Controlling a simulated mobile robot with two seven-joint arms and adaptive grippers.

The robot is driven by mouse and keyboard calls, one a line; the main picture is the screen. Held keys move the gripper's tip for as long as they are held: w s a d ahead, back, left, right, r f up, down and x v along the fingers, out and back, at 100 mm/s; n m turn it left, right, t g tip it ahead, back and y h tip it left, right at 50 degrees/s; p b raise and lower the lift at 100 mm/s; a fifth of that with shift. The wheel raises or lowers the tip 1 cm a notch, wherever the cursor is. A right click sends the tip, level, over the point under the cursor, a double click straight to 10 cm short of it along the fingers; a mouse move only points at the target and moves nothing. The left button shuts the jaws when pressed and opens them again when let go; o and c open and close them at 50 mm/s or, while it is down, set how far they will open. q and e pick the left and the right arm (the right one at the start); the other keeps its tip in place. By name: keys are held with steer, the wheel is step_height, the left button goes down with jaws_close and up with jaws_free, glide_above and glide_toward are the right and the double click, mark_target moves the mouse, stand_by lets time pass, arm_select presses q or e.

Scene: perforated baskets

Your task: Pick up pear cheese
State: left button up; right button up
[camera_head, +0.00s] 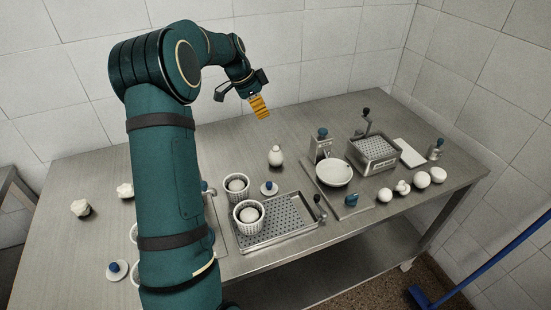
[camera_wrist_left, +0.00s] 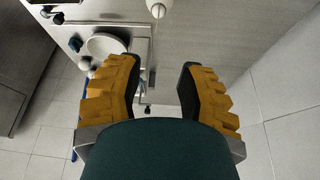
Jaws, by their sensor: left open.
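The pear cheese (camera_head: 276,157) is a small white pear-shaped piece standing upright on the steel table, behind the perforated tray in the head view. In the left wrist view a white rounded piece at the top edge (camera_wrist_left: 157,9) looks like it, partly cut off. My left gripper (camera_head: 258,105) has orange ridged fingers and is above the back of the table, higher than the pear cheese and apart from it. In the left wrist view its fingers (camera_wrist_left: 160,80) are spread with nothing between them. My right gripper is in neither view.
On the steel table (camera_head: 85,170), a perforated tray (camera_head: 280,232), ribbed cups (camera_head: 235,194) and a blue-knobbed lid (camera_head: 269,188) stand near the pear cheese. A metal grater (camera_head: 321,148) and white bowl (camera_head: 334,174) are to its right. The tiled wall is close behind.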

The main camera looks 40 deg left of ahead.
arm_select(q)
glide_above(276, 151)
steer(key=a, duration=0.2)
step_height(276, 151, down, 8)
steer(key=b+x, duration=0.1)
steer(key=x, duration=0.3)
steer(key=shift+d+f, duration=0.25)
steer(key=shift+f, duration=0.1)
steer(key=shift+s, duration=0.1)
jaws_close()
